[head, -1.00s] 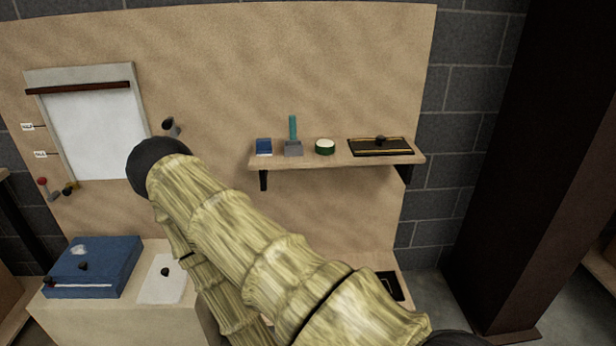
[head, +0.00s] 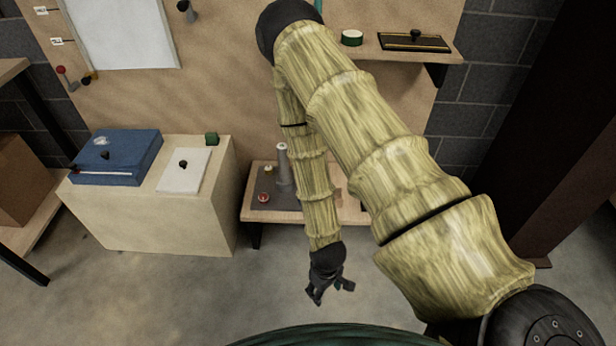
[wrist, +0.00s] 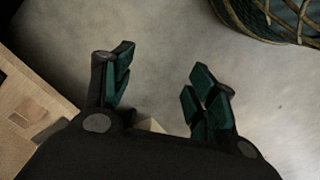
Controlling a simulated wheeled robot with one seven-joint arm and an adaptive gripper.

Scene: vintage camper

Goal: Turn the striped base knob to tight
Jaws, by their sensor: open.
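Low on the right of the pale cabinet, a wooden shelf (head: 352,212) bears a grey plate (head: 288,202). A grey tapered post (head: 283,165) stands upright on it. A small red-and-pale round knob (head: 263,197) sits at the plate's front left, and another small pale-topped piece (head: 268,170) sits behind it. Both are too small to tell whether they are striped or how they are turned. My forearm hides the plate's right part. My gripper (head: 331,290) hangs in front of the shelf, over the floor, apart from everything. In the wrist view my gripper (wrist: 160,82) is open and empty.
An upper shelf (head: 440,56) juts out behind my arm. The grey floor (head: 200,285) in front is clear.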

